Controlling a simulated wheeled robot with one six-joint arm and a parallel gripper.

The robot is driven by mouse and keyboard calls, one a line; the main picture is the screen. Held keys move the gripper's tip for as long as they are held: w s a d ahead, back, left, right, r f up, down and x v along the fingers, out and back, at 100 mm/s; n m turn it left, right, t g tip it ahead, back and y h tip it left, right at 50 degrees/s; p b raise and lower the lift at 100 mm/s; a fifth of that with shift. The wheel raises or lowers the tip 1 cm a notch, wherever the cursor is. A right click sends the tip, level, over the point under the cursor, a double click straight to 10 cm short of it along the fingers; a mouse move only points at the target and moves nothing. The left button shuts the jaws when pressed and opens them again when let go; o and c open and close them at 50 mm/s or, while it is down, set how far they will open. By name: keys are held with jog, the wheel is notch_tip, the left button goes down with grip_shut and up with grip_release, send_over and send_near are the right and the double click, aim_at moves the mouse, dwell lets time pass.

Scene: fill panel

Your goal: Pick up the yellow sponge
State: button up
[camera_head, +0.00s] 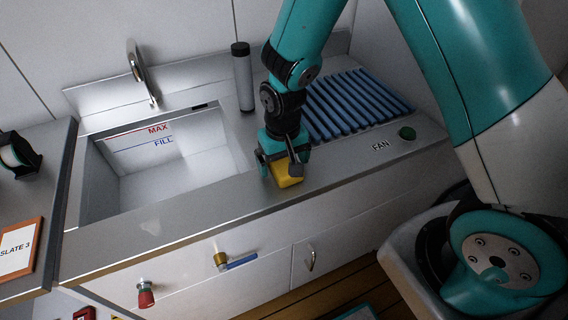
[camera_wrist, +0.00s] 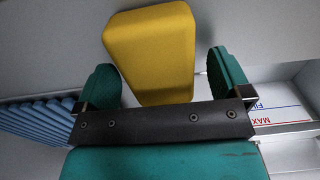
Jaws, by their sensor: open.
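The yellow sponge (camera_head: 287,173) lies on the steel counter, between the sink and the blue ribbed rack. In the wrist view the sponge (camera_wrist: 150,50) shows as a yellow block with rounded corners. My gripper (camera_head: 283,160) is directly over the sponge, pointing down. In the wrist view my gripper (camera_wrist: 165,78) is open, with one teal finger on each side of the sponge. The head view shows only part of the sponge, as the fingers cover the rest.
The sink basin (camera_head: 170,165) with MAX and FILL lines is left of the sponge. A dark-capped grey cylinder (camera_head: 243,80) stands behind my gripper. The blue ribbed rack (camera_head: 352,103) and green FAN button (camera_head: 407,133) are to the right. The counter's front edge (camera_head: 220,217) is close.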

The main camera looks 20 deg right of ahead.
jog(key=shift+f, duration=0.15)
jog(key=shift+c, duration=0.3)
jog(key=c, duration=1)
notch_tip(320, 180, up, 20)
